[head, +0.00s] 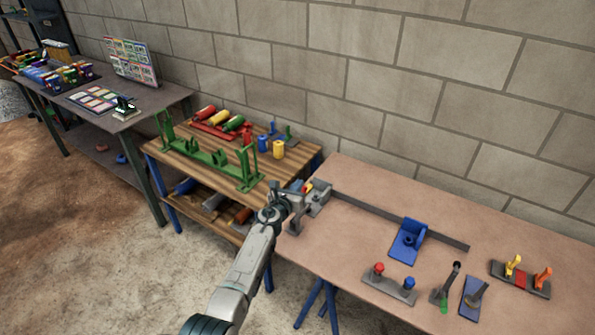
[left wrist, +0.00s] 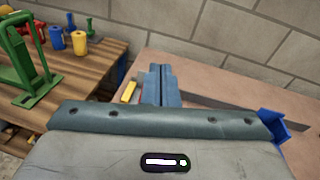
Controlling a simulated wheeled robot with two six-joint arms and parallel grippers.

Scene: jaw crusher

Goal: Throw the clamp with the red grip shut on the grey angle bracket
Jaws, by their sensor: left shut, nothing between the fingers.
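A small red part (head: 308,186), which may be the clamp's red grip, shows just behind my left gripper (head: 290,200) at the left end of the pinkish bench. A grey piece (head: 321,194) stands beside it and may be the grey angle bracket; the gripper hides part of this group. In the left wrist view my fingers (left wrist: 162,84) are shut and empty, with a yellow part (left wrist: 130,92) and a little red just left of them. I cannot tell whether they touch the clamp, or how its lever stands. My right gripper is not in view.
A long dark bar (head: 400,218) runs right along the bench (head: 350,235). A blue angle bracket (head: 408,240) stands before it. A grey block with red and blue knobs (head: 393,283) and several levered fixtures are at front right. A wooden table (head: 290,160) with a green frame (head: 205,158) adjoins left.

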